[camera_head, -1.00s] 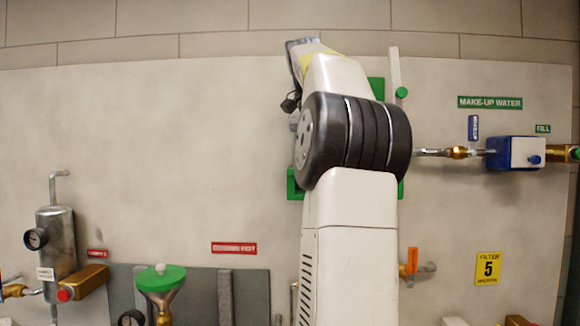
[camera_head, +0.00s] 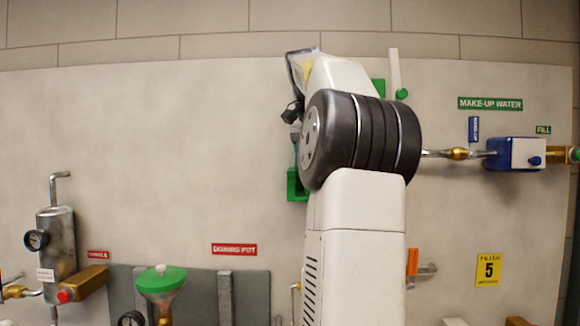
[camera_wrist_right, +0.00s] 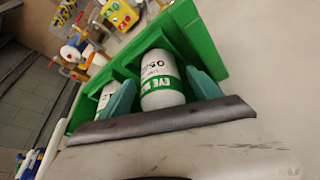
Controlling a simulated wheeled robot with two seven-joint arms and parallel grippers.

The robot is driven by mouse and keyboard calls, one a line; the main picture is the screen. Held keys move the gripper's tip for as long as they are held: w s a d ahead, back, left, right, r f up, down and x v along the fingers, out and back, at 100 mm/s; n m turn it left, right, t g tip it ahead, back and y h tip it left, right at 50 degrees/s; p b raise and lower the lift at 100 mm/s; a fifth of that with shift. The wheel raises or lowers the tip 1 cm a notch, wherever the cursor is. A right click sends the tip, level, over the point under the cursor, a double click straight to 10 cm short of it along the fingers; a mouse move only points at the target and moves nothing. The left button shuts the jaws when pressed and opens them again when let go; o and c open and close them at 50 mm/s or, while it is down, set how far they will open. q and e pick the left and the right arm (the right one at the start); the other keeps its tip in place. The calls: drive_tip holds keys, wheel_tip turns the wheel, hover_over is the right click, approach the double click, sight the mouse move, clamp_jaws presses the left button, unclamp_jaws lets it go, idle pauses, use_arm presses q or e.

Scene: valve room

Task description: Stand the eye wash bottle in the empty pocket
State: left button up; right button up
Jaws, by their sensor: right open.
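In the right wrist view an eye wash bottle (camera_wrist_right: 161,80), white with a green label band, sits in a pocket of the green holder (camera_wrist_right: 200,35). My right gripper (camera_wrist_right: 163,92) is open, with one teal finger on each side of this bottle. I cannot tell whether the fingers touch it. A second white bottle (camera_wrist_right: 106,94) shows in the holder to the left, partly hidden by a finger. My left gripper is out of view.
A blue valve box (camera_head: 514,153) and pipework are farther right. A grey cylinder (camera_head: 57,245) and a green-topped funnel (camera_head: 161,279) are lower left.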

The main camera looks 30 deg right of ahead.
drive_tip(key=v, duration=0.7)
drive_tip(key=shift+r, duration=0.4)
drive_tip(key=shift+s, duration=0.1)
